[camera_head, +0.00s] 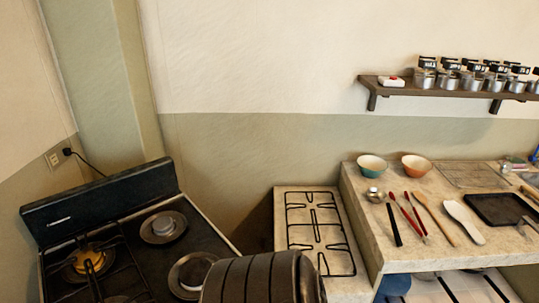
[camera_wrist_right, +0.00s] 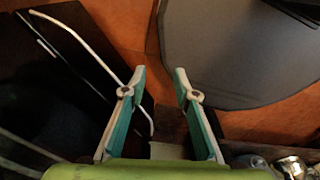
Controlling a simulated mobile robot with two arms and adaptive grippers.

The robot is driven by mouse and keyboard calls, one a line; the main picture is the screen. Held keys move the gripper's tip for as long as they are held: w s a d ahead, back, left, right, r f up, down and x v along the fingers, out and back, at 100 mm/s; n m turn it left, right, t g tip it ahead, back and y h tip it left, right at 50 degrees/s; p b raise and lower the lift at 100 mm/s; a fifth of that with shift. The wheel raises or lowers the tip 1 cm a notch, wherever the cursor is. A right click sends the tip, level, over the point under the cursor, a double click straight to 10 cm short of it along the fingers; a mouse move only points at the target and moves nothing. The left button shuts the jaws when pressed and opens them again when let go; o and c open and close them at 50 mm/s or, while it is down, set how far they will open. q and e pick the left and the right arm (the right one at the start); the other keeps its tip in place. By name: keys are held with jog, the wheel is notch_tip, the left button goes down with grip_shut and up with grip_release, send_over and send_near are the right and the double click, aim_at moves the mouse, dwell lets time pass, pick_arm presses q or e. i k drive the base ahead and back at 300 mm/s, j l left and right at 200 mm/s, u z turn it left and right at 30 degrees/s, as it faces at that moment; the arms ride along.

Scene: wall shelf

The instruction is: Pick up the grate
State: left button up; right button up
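A black wire grate (camera_head: 317,224) lies flat on the small pale counter (camera_head: 283,199) right of the stove. A second black grate (camera_head: 93,270) sits over the left burners of the stove (camera_head: 210,236); the stove's right burners are uncovered. My right gripper (camera_wrist_right: 157,84) shows in the right wrist view with its two fingers apart and nothing between them. No grate can be made out in that view. My left gripper is not in view, and neither gripper shows in the head view.
A longer counter (camera_head: 357,214) stands right of the small one. It holds a teal bowl (camera_head: 372,166), an orange bowl (camera_head: 416,166), several utensils and a dark tray (camera_head: 500,209). A wall shelf (camera_head: 450,92) carries several jars. A dark ribbed shape covers the bottom middle of the head view.

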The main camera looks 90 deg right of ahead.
aim_at(355, 272)
jog(key=z, duration=3.15)
jog(key=i+l+u, duration=0.1)
jog(key=l, duration=0.25)
jog(key=i+l+u, duration=0.1)
jog(key=l, duration=0.25)
jog(key=i+l+u, duration=0.1)
jog(key=i+l, duration=0.15)
jog(key=l, duration=0.15)
jog(key=i+l+u, duration=0.1)
jog(key=l, duration=0.25)
jog(key=i+l+u, duration=0.1)
jog(key=l, duration=0.3)
